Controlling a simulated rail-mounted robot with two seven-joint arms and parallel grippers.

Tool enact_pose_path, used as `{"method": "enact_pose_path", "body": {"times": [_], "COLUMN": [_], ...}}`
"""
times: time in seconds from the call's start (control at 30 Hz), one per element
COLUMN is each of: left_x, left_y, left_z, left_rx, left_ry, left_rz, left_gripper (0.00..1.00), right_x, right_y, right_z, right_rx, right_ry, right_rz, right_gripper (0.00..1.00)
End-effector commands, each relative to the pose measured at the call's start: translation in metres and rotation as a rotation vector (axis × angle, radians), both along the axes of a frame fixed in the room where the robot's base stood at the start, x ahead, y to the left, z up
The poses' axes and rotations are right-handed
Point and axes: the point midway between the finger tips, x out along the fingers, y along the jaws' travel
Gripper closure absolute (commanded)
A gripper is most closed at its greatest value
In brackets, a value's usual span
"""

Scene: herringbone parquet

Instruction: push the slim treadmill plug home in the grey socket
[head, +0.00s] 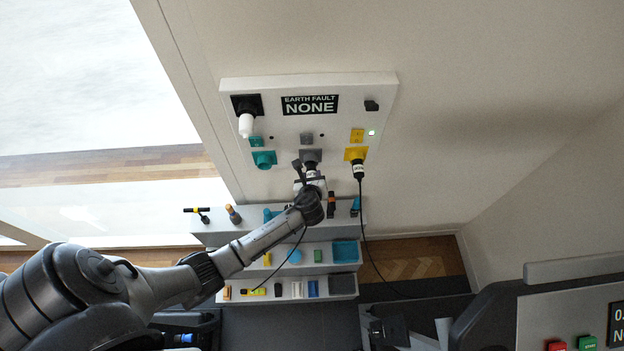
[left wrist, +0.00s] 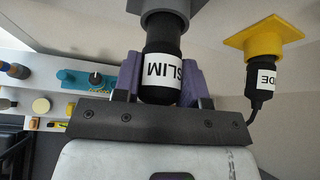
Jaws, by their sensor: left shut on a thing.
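The slim treadmill plug (left wrist: 163,68) is black with a white SLIM label, upside down in the left wrist view. My left gripper (head: 310,178) is shut on it, with a purple finger on each side in the left wrist view (left wrist: 163,80). The grey socket (head: 311,155) is on the white wall panel, and its collar shows at the top of the left wrist view (left wrist: 172,18). The plug's front end meets the collar's mouth, in line with it; how deep it sits I cannot tell. In the head view my gripper mostly hides the plug. My right gripper is out of view.
A yellow socket (head: 355,153) close on the right holds a black labelled plug (head: 359,170) with a hanging cable. An empty teal socket (head: 264,159) is on the left. Shelves (head: 290,216) with tools stand below the panel (head: 235,90); its sign reads EARTH FAULT NONE.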

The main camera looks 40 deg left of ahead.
Motion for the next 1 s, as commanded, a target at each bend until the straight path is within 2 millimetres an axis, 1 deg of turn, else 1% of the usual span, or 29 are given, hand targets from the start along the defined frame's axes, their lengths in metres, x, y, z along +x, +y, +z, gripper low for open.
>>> {"method": "enact_pose_path", "body": {"times": [0.47, 0.9, 0.93, 1.0], "left_x": [0.008, 0.014, 0.014, 0.014], "left_y": [0.009, 0.016, 0.016, 0.016], "left_z": [0.0, 0.0, 0.0, 0.0], "left_rx": [-0.001, 0.0, 0.0, 0.0], "left_ry": [-0.001, 0.0, 0.0, 0.0], "left_rz": [0.0, 0.0, 0.0, 0.0], "left_gripper": [0.85, 0.85, 0.6, 0.54], "right_x": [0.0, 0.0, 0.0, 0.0], "right_y": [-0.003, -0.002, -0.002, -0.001], "right_z": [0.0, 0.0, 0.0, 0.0], "right_rx": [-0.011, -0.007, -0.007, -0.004], "right_ry": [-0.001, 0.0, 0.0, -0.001], "right_rz": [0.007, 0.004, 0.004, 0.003], "right_gripper": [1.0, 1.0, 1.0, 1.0]}}
